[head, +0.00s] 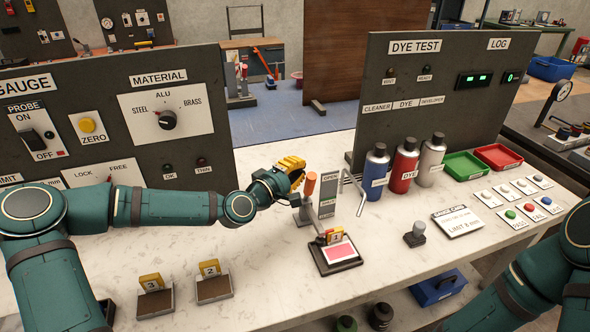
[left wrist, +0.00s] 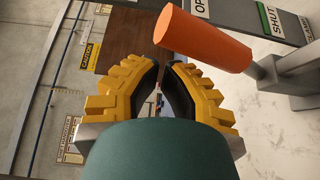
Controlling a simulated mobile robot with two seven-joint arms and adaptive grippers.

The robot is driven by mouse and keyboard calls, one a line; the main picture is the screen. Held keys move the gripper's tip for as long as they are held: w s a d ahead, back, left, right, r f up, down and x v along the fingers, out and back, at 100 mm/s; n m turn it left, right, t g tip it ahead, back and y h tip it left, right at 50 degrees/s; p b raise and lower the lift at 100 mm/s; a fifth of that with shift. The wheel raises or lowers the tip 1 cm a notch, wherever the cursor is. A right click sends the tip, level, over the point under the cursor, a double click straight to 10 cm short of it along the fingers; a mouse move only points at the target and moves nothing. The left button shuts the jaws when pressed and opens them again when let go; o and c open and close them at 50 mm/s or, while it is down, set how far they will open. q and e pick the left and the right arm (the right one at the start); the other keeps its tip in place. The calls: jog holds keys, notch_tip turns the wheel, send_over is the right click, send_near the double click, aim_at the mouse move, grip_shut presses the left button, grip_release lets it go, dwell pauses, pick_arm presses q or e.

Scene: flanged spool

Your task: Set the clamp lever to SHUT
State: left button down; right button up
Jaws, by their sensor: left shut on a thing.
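The clamp lever has an orange grip (head: 310,184) on a grey arm and stands roughly upright. Beside it is a grey plate (head: 330,192) marked OPEN at the top and SHUT lower down. The orange grip, level with the OPEN end, also shows in the left wrist view (left wrist: 204,40), with a green SHUT label (left wrist: 270,19) farther right. The exact contact is unclear. My right gripper is out of view.
A stand with a pink plate (head: 340,253) and tag 1 is just in front of the lever. Blue, red and grey bottles (head: 404,165) stand to the right. A grey knob (head: 415,235) is nearer. Blocks tagged 2 (head: 214,289) and 3 (head: 155,301) sit at front left.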

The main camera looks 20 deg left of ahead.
pick_arm(q)
jog(key=shift+s+d, duration=0.45)
jog(key=shift+s, duration=0.25)
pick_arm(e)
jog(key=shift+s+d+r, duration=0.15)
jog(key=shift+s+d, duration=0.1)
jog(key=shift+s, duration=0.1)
pick_arm(q)
jog(key=shift+s+d+f, duration=0.1)
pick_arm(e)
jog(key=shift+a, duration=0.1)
